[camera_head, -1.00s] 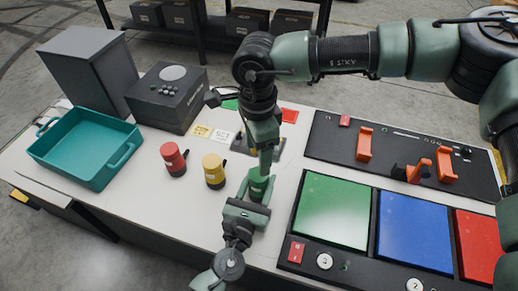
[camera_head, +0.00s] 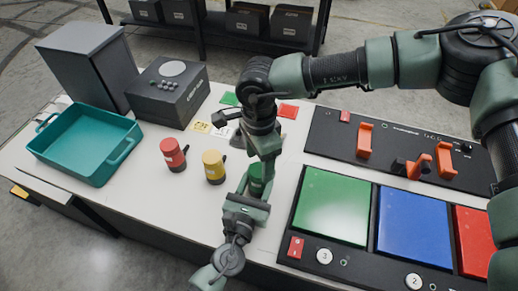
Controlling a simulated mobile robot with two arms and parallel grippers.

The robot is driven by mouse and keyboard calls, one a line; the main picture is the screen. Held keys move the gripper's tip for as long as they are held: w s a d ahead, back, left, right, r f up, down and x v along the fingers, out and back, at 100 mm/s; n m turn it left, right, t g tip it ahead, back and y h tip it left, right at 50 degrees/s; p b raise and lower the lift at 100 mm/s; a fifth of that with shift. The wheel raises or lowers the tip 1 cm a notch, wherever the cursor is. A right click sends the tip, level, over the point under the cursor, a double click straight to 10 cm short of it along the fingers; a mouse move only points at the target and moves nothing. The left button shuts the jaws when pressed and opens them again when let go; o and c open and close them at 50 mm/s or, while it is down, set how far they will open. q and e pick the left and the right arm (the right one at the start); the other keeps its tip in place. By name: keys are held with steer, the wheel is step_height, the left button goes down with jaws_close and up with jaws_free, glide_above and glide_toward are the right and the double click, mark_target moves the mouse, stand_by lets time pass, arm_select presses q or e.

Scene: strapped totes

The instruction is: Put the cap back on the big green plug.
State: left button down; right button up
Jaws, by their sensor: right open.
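The big green plug (camera_head: 256,180) stands on the white table. My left gripper (camera_head: 256,186), reaching in from the near edge, has its fingers on both sides of the plug and looks shut on it. My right gripper (camera_head: 267,162) comes down from above, right over the plug's top, and is open. Its fingers partly hide the top, so I cannot make out the cap or whether it is seated. A red plug (camera_head: 173,155) and a yellow plug (camera_head: 214,167) stand upright to the left.
A teal tray (camera_head: 72,160), a dark box (camera_head: 170,95) and a grey cabinet (camera_head: 88,70) stand at the left. A panel with green (camera_head: 333,208), blue and red pads lies at the right, with a panel of orange handles (camera_head: 364,142) behind it. The front left table is clear.

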steer(key=shift+f, duration=1.25)
jaws_close()
steer(key=shift+m, duration=0.9)
steer(key=shift+o, duration=0.8)
jaws_free()
step_height(320, 180, up, 12)
